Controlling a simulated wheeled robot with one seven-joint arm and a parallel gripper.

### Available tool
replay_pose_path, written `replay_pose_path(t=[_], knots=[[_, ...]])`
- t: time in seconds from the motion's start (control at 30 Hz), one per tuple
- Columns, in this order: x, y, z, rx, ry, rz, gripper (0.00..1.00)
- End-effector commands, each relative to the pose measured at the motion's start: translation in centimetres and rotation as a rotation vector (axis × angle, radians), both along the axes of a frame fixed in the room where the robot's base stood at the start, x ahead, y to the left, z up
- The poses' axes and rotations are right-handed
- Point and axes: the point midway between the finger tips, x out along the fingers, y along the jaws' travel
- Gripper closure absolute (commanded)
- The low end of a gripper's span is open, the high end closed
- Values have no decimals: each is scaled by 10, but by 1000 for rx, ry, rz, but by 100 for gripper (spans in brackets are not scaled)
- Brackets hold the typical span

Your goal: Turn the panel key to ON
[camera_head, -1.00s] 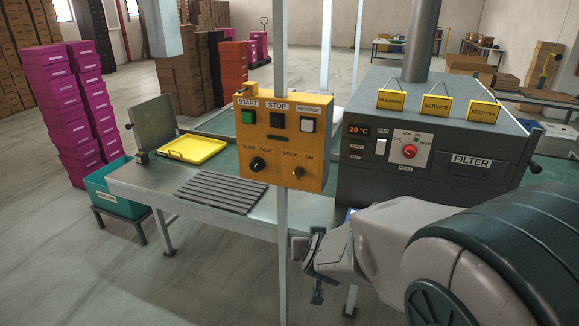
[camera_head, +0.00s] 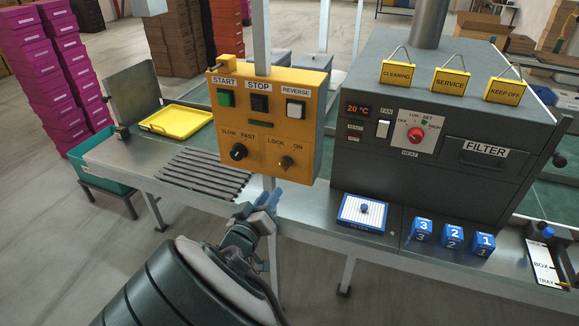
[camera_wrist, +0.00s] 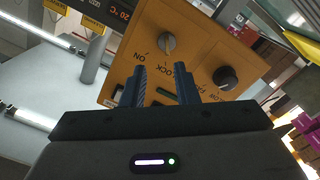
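The yellow control panel (camera_head: 230,122) stands on a post at the front of the line. Its key (camera_head: 286,162) is at the lower right, between the LOCK and ON labels; the key's exact setting is too small to tell. In the wrist view the key (camera_wrist: 167,43) shows just beyond the fingertips, with the panel upside down. My gripper (camera_head: 262,196) is just below the panel's lower edge. In the wrist view my gripper (camera_wrist: 160,75) has its two fingers apart with nothing between them, and it is not touching the key.
On the panel, the speed knob (camera_head: 238,152) sits left of the key, under the START (camera_head: 227,99), STOP (camera_head: 260,103) and REVERSE (camera_head: 296,109) buttons. The grey heater (camera_head: 410,180) stands to the right. A blue-framed filter (camera_head: 346,222) and numbered blue blocks lie on the bench.

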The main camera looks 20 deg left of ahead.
Motion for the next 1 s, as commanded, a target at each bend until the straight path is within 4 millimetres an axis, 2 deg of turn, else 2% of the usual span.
replay_pose_path(t=[0.13, 0.4, 0.5, 0.7, 1.0], knots=[[23, 6, 1, -2, -2, 18, 73], [81, -1, 1, -1, 0, 14, 73], [97, -3, 1, -1, 1, 13, 73], [113, -3, 0, 0, 1, 15, 73], [115, -3, 0, 1, 2, 17, 73]])
